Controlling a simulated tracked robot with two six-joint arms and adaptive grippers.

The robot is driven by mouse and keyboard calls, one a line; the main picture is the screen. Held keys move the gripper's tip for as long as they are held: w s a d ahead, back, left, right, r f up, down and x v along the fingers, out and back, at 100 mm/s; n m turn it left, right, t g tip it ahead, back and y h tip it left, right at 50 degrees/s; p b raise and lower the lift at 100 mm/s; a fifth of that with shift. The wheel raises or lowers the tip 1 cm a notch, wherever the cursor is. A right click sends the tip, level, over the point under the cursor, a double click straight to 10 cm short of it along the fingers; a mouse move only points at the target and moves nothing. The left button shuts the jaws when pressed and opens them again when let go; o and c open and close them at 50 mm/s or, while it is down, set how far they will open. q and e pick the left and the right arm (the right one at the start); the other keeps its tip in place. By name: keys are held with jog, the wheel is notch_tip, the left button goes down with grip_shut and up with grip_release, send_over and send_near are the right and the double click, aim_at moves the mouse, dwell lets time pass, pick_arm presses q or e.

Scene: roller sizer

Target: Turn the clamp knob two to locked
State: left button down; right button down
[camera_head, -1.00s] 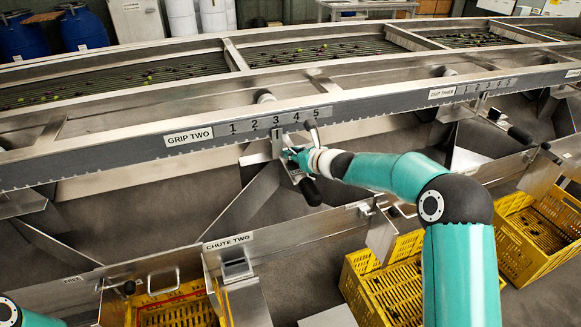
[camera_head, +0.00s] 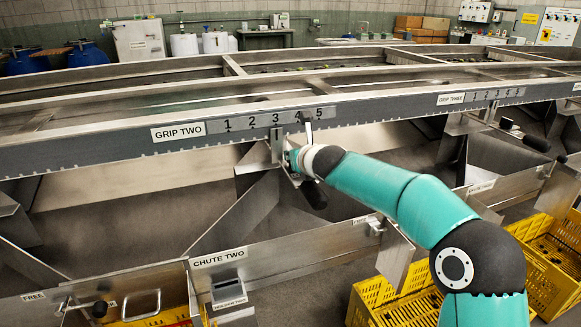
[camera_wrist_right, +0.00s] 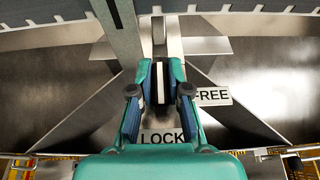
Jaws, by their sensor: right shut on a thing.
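My right gripper (camera_wrist_right: 160,95) is shut on the clamp knob (camera_wrist_right: 161,82), a narrow black and white piece between its fingers. Below the fingers in the wrist view is a LOCK label (camera_wrist_right: 162,137), and a FREE label (camera_wrist_right: 211,96) is to their right. In the head view my right gripper (camera_head: 292,158) is just below the GRIP TWO scale (camera_head: 265,121), at the metal bracket under numbers 3 to 5. The fingers and wrist hide most of the knob there, so its turn angle is unclear. My left gripper is out of view.
A black handle (camera_head: 313,193) hangs just below my right wrist. A metal lever (camera_head: 308,125) stands near number 5. The CHUTE TWO wall (camera_head: 300,245) runs below, with yellow crates (camera_head: 395,300) beneath. The sizer rail crosses above my arm.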

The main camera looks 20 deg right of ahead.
jog(key=shift+f, duration=0.1)
jog(key=c, duration=1.1)
grip_release()
jog(key=shift+s, duration=0.1)
jog(key=v, duration=1.2)
